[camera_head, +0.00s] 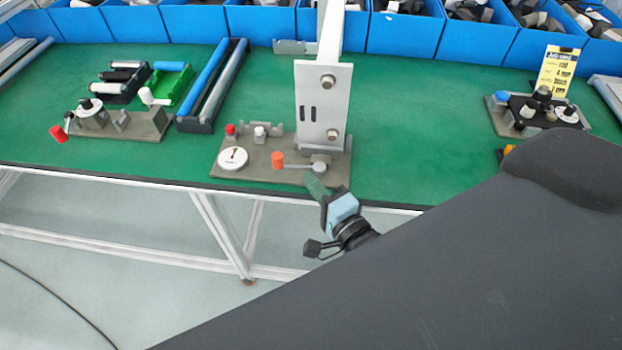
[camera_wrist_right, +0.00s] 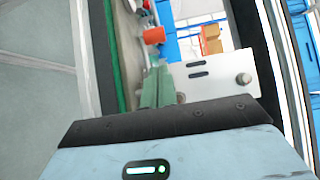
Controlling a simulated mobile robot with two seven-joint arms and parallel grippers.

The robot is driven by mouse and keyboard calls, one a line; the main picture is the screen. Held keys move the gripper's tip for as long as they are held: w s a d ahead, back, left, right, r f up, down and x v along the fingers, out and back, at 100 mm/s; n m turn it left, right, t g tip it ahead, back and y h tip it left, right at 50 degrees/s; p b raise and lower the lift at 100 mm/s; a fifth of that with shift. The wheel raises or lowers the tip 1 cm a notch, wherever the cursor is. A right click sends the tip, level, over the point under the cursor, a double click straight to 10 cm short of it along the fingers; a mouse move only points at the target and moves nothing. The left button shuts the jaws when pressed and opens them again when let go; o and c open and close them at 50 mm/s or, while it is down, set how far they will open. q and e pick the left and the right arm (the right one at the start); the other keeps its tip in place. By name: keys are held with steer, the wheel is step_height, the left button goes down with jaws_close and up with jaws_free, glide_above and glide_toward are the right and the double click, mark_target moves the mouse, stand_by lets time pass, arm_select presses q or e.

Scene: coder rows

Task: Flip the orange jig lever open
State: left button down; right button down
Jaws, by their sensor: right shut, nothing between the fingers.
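The orange lever knob (camera_head: 278,160) is on the front of the middle jig (camera_head: 232,178), at the end of a short grey arm that runs to a pivot below the upright plate. It also shows in the right wrist view (camera_wrist_right: 154,36), beyond the fingertips. My right gripper (camera_head: 316,186) is at the table's front edge, just in front and to the right of the lever, apart from the knob. Its green fingers (camera_wrist_right: 157,88) are shut together and empty. Whether they touch the lever's pivot end is hard to tell. My left gripper is not in view.
A tall grey bracket plate (camera_head: 322,105) rises at the right of the jig. A white dial (camera_head: 232,158) sits beside the lever. Another jig (camera_head: 118,124) with a red-orange knob stands left, a third (camera_head: 538,112) right. Blue bins (camera_head: 404,34) line the back.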

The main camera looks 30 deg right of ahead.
mark_target(293, 166)
steer(key=w, duration=0.5)
steer(key=w+a, duration=0.1)
steer(key=w, duration=0.1)
steer(key=shift+w+r+p, duration=0.1)
steer(key=shift+w+p, duration=0.2)
steer(key=shift+w, duration=0.2)
steer(key=shift+w, duration=0.1)
